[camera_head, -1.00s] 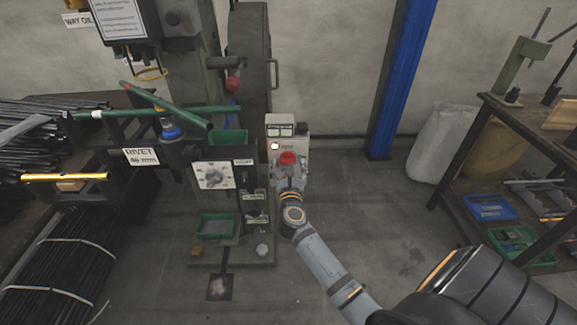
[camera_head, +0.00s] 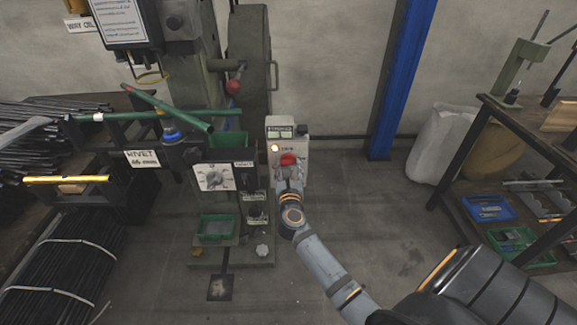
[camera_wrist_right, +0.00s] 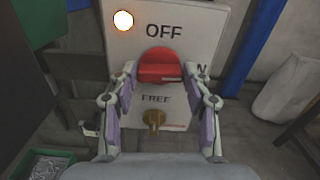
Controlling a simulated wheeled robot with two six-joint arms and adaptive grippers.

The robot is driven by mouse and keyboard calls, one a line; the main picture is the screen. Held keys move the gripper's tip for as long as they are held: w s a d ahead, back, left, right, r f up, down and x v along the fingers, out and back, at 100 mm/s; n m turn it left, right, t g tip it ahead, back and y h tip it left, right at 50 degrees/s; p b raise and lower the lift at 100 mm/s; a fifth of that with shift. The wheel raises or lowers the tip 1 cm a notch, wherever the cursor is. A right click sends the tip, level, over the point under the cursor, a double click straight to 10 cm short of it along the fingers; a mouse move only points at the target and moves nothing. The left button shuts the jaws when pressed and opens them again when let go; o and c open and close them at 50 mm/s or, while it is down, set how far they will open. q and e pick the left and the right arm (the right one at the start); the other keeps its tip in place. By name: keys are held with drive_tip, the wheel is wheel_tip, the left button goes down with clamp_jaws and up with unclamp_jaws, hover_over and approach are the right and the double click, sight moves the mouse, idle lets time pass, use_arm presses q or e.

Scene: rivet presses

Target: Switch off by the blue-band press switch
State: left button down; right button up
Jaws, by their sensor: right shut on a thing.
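The switch box (camera_head: 298,138) is a pale grey panel on the right side of the press (camera_head: 215,178), which has a blue band (camera_head: 171,136) on its front post. A red switch knob (camera_head: 288,158) sits on the box. It shows large in the right wrist view (camera_wrist_right: 159,66), below the word OFF and above the word FREE. A lamp (camera_wrist_right: 123,20) at the panel's upper left is lit. My right gripper (camera_wrist_right: 159,74) is shut on the red knob, one finger on each side. The fingers partly hide the word at right. My left gripper is not in view.
A brass key-like part (camera_wrist_right: 154,119) sticks out below the knob. A green tray (camera_head: 216,227) lies on the press base. A workbench (camera_head: 520,130) with blue and green trays stands at right, a blue post (camera_head: 400,80) behind. The floor between is clear.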

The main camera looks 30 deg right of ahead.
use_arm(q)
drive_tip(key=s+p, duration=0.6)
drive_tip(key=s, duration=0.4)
use_arm(e)
drive_tip(key=n, duration=0.6)
drive_tip(key=shift+a+r+n, duration=0.1)
drive_tip(key=shift+r+n, duration=0.05)
drive_tip(key=shift+n, duration=0.25)
drive_tip(key=shift+w+n+p, duration=0.1)
drive_tip(key=shift+n+p, duration=0.25)
drive_tip(key=shift+n, duration=0.15)
drive_tip(key=n+p, duration=0.2)
drive_tip(key=n, duration=0.1)
drive_tip(key=shift+n+p, duration=0.3)
drive_tip(key=n+p, duration=0.2)
drive_tip(key=n, duration=0.1)
use_arm(q)
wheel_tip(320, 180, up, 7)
drive_tip(key=p, duration=0.1)
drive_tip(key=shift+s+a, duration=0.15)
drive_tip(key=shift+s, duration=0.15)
use_arm(e)
drive_tip(key=shift+f+n, duration=0.35)
drive_tip(key=shift+n, duration=0.95)
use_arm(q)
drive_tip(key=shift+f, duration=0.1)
use_arm(e)
drive_tip(key=o, duration=1.2)
drive_tip(key=shift+c, duration=0.2)
